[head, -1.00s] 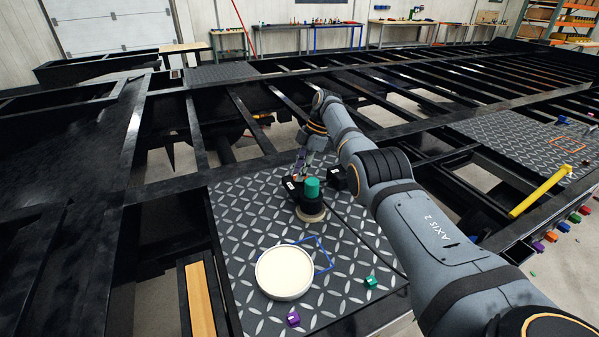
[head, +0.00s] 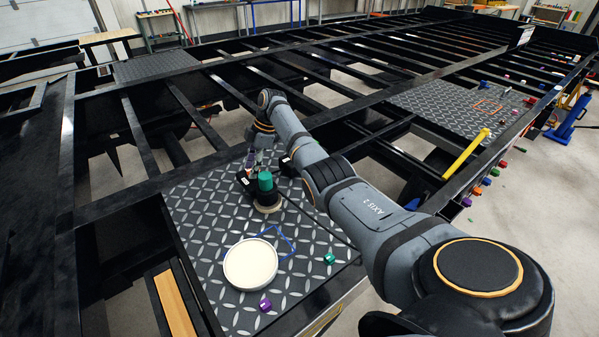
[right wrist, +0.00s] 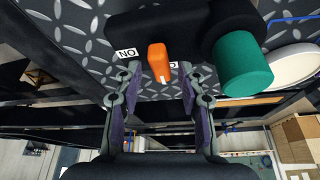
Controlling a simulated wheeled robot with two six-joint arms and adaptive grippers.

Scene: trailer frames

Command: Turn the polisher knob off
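The polisher (head: 266,196) stands on a diamond-plate panel, with a black body, a green grip (head: 265,181) and a pale pad underneath. In the right wrist view its orange knob (right wrist: 158,60) has a white mark at its lower end. A white "ON" label (right wrist: 127,54) lies left of the knob; a second label (right wrist: 173,65), partly hidden by the knob, shows only an "O". My right gripper (right wrist: 157,82) is open, its fingertips apart on either side of the knob's lower end, with visible gaps. My left gripper is not in view.
A round white disc (head: 250,264), a blue square outline (head: 285,243), a green block (head: 329,258) and a purple block (head: 265,305) lie on the diamond plate (head: 205,235). Open black trailer beams (head: 145,140) surround it. A yellow bar (head: 466,153) lies to the right.

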